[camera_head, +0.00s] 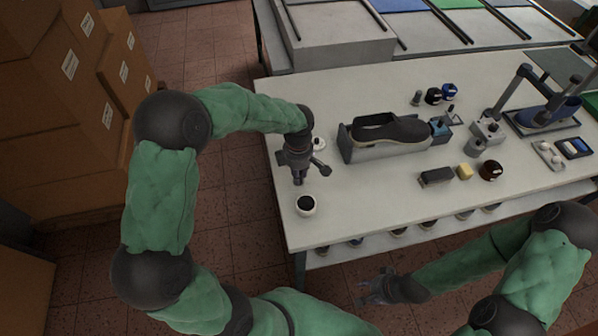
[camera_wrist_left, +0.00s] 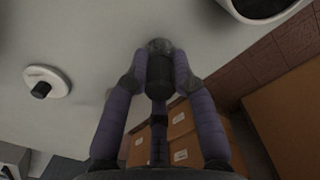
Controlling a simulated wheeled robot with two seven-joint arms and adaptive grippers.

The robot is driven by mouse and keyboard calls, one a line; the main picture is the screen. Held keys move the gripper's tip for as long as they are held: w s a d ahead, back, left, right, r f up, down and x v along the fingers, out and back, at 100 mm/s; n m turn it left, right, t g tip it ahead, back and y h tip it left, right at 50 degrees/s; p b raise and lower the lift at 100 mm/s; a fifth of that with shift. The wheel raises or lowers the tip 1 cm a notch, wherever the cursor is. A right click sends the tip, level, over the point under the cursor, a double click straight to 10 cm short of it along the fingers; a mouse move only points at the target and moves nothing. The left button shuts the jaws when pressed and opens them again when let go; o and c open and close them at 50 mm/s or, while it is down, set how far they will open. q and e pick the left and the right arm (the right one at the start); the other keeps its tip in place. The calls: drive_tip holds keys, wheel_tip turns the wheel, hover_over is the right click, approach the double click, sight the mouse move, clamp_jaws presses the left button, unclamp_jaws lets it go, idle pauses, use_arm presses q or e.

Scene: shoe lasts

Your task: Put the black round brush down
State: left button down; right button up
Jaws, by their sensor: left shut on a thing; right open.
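My left gripper (camera_head: 297,172) is over the left end of the table (camera_head: 360,215), pointing down. In the left wrist view its fingers (camera_wrist_left: 158,90) are shut on a dark round thing, the black round brush (camera_wrist_left: 160,66). The brush is mostly hidden by the fingers, and I cannot tell whether it touches the tabletop. A white pot with dark contents (camera_head: 306,206) stands just in front of the gripper; its rim also shows in the wrist view (camera_wrist_left: 262,14). My right gripper (camera_head: 378,287) is open and empty, low in front of the table.
A white lid with a black knob (camera_head: 319,144) lies behind the left gripper. A dark shoe (camera_head: 395,130) rests on a grey stand (camera_head: 385,150) to the right. The front middle is clear.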

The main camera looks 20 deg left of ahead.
use_arm(q)
drive_tip(key=shift+f, duration=0.1)
drive_tip(key=c, duration=1)
unclamp_jaws()
drive_tip(key=r+p, duration=0.1)
drive_tip(key=r, duration=0.6)
drive_tip(key=r+p, duration=0.1)
drive_tip(key=r, duration=0.2)
drive_tip(key=shift+s+a+r+p, duration=0.1)
drive_tip(key=shift+s+r+p, duration=0.2)
drive_tip(key=shift+p, duration=0.05)
